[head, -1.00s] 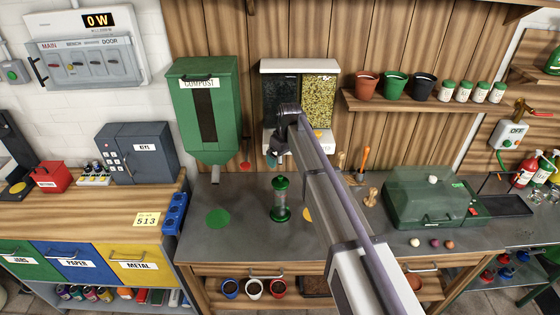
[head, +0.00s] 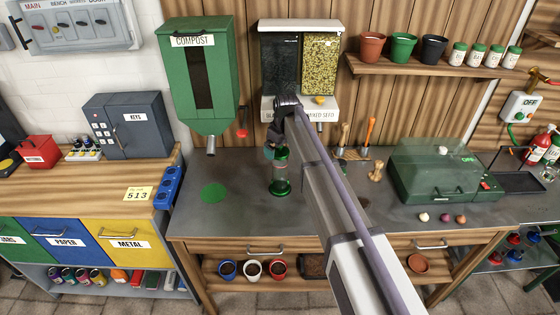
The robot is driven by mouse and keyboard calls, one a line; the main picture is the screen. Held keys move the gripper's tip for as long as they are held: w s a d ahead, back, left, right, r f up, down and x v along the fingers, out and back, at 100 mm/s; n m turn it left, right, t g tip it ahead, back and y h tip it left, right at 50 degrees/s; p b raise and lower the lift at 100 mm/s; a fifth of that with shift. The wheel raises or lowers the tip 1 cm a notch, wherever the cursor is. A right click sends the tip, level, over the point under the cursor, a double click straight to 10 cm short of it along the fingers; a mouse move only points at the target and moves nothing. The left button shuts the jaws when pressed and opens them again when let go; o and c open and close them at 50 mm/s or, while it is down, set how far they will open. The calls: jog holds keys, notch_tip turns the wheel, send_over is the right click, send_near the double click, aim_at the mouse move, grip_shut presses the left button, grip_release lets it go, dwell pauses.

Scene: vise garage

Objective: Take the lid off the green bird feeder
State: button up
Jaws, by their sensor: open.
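A green compost bin (head: 205,100) hangs behind to the left. A seed dispenser (head: 318,60) is on the wall behind the feeder. A green disc (head: 214,192) lies on the bench to the left. A green lidded box (head: 440,170) stands right. The bench left of the feeder is mostly clear.

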jog(key=shift+f, duration=0.2)
jog(key=shift+c, duration=0.3)
jog(key=c, duration=0.9)
